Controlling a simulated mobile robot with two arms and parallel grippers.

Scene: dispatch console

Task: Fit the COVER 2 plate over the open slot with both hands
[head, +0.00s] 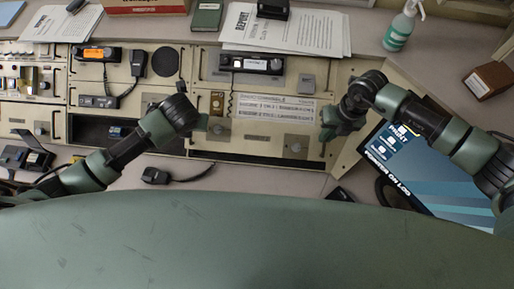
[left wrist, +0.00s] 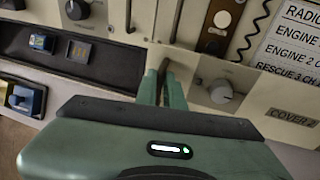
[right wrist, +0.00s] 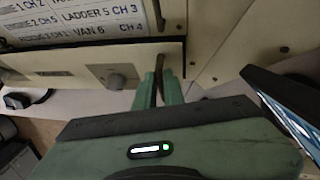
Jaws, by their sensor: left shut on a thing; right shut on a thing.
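The COVER 2 plate (head: 262,143) is a long beige plate with a knob near each end, on the console front below the white channel list. Its label (left wrist: 293,117) shows in the left wrist view. My left gripper (head: 203,122) is shut on the plate's left handle (left wrist: 166,73). My right gripper (head: 325,137) is shut on its right handle (right wrist: 160,66). A dark strip shows along the plate's lower edge in the head view. The open slot behind it is mostly hidden, and I cannot tell whether the plate is seated flush.
A dark open bay (head: 88,130) with a small blue item lies left of the plate. A screen (head: 430,165) stands close to my right arm. A handheld mic (head: 156,175) lies on the desk below. Papers (head: 285,30) and a soap bottle (head: 400,28) are behind.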

